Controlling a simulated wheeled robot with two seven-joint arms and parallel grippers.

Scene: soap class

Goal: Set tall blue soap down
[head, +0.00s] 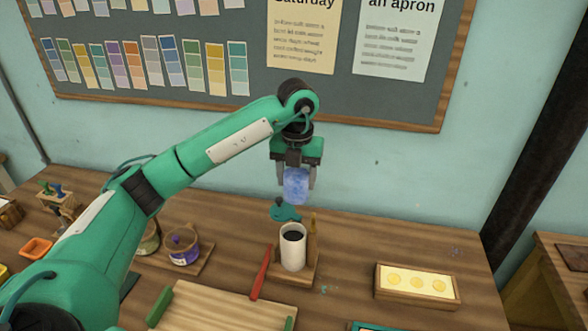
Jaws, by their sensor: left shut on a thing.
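My left gripper (296,178) points down and is shut on the tall blue soap (296,186), a mottled blue block. The soap sits between the two fingers, and its upper part is hidden by them. In the picture it appears above and behind a white cup (293,248) with dark contents. Its exact height over the table (382,240) cannot be told. My right gripper is not in view.
A teal object (284,212) shows just below the soap. A red stick-like tool (261,275) lies left of the cup. A wooden tray with yellow rounds (416,300) stands at right. A purple jar (183,246) stands at left. Bare table shows right of the cup.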

